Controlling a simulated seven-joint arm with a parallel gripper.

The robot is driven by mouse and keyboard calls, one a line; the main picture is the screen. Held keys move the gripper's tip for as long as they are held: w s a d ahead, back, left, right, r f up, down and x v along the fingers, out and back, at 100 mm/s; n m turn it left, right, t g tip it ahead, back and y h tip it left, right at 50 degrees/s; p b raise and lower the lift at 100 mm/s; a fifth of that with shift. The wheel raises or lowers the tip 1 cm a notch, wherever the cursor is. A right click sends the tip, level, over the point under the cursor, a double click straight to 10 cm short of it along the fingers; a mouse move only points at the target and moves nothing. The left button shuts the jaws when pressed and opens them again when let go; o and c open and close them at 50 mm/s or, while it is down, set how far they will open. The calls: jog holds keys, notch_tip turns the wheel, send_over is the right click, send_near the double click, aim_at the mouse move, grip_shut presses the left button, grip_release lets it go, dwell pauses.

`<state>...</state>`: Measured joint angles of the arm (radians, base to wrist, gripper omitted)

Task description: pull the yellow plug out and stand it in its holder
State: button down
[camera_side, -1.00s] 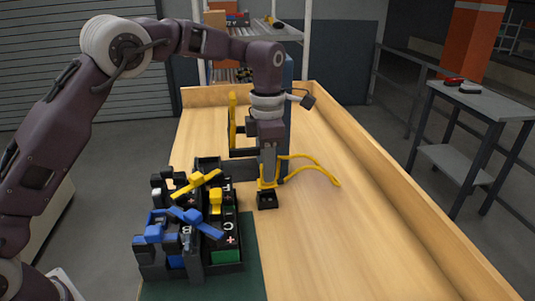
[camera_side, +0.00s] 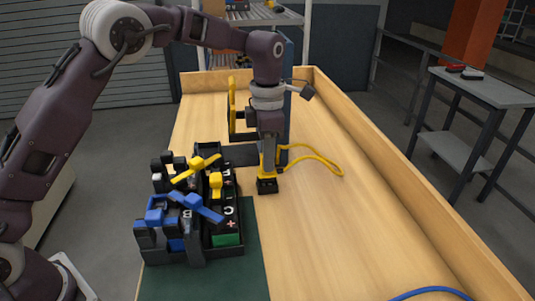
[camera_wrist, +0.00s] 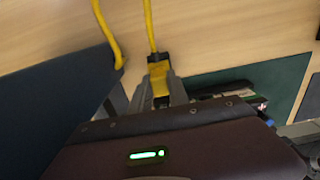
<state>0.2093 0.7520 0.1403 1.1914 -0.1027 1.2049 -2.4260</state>
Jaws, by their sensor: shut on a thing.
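The yellow plug (camera_side: 267,170) is between my gripper's fingers, with its yellow cable (camera_side: 318,157) looping off to the right. My gripper (camera_side: 267,163) points down and is shut on the plug. A small black holder block (camera_side: 267,187) stands on the table directly below. The plug is upright and its lower end meets the top of this block; I cannot tell how deep it sits. In the wrist view the yellow plug (camera_wrist: 158,70) shows between the grey fingers (camera_wrist: 158,92), and the block is hidden.
A black device with battery-like modules and blue and yellow levers (camera_side: 195,215) stands left of my gripper on a green mat (camera_side: 252,265). A dark upright panel with a yellow handle (camera_side: 232,105) is behind. A blue cable (camera_side: 432,290) lies front right.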

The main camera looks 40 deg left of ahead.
jog(key=shift+f, duration=0.85)
jog(key=c, duration=1.2)
grip_release()
jog(key=shift+r, duration=0.1)
notch_tip(320, 180, up, 7)
jog(key=shift+f, duration=0.1)
